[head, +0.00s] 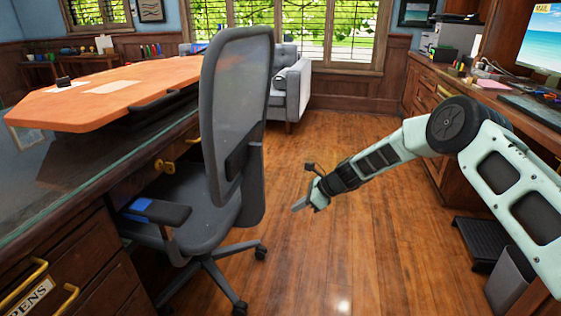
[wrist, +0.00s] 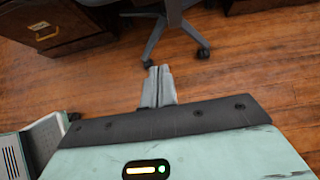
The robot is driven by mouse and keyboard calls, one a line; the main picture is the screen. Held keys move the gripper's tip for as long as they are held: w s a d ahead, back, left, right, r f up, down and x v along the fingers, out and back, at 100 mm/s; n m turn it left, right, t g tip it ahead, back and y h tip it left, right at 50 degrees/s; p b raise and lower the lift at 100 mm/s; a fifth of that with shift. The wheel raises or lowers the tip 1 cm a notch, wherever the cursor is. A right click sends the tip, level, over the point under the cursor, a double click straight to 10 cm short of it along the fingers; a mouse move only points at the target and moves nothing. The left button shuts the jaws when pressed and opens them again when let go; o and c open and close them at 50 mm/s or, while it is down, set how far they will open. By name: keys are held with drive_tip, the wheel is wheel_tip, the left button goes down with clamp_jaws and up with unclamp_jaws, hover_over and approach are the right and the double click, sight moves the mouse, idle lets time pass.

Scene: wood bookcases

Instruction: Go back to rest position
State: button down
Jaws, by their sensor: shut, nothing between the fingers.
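My gripper (head: 299,205) hangs over the open wood floor in the middle of the head view, to the right of the grey office chair. Its fingers point left and down. In the wrist view my gripper (wrist: 159,70) shows its two grey fingers together, with nothing between them. The fingers are shut and empty. My pale green arm reaches in from the right side of the head view.
A grey office chair (head: 238,110) stands close left; its wheeled base (wrist: 172,12) shows in the wrist view. An orange-topped desk (head: 90,108) is at left. A wood desk (head: 425,85), black step (head: 478,240) and grey bin (head: 508,278) line the right. Floor (head: 335,150) between is clear.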

drive_tip(key=s+a+r+n+g+h, duration=0.2)
drive_tip(key=s+a+r+n, duration=0.2)
drive_tip(key=s+r+n, duration=0.65)
drive_tip(key=s+a+r+n+g+h, duration=0.1)
drive_tip(key=s+a+r+n, duration=0.5)
drive_tip(key=s, duration=0.7)
drive_tip(key=s+d+r+n+h, duration=0.3)
drive_tip(key=s+d+n, duration=0.35)
drive_tip(key=s, duration=0.55)
drive_tip(key=s+d+r+n+h, duration=0.25)
drive_tip(key=s+d+n, duration=0.25)
drive_tip(key=s+d, duration=0.5)
wheel_tip(320, 180, up, 28)
drive_tip(key=s+a+p, duration=0.2)
drive_tip(key=p, duration=2.6)
drive_tip(key=shift+s+r+n+t, duration=0.15)
drive_tip(key=shift+r+n+t, duration=0.1)
drive_tip(key=shift+n+t, duration=0.05)
drive_tip(key=shift+y, duration=0.25)
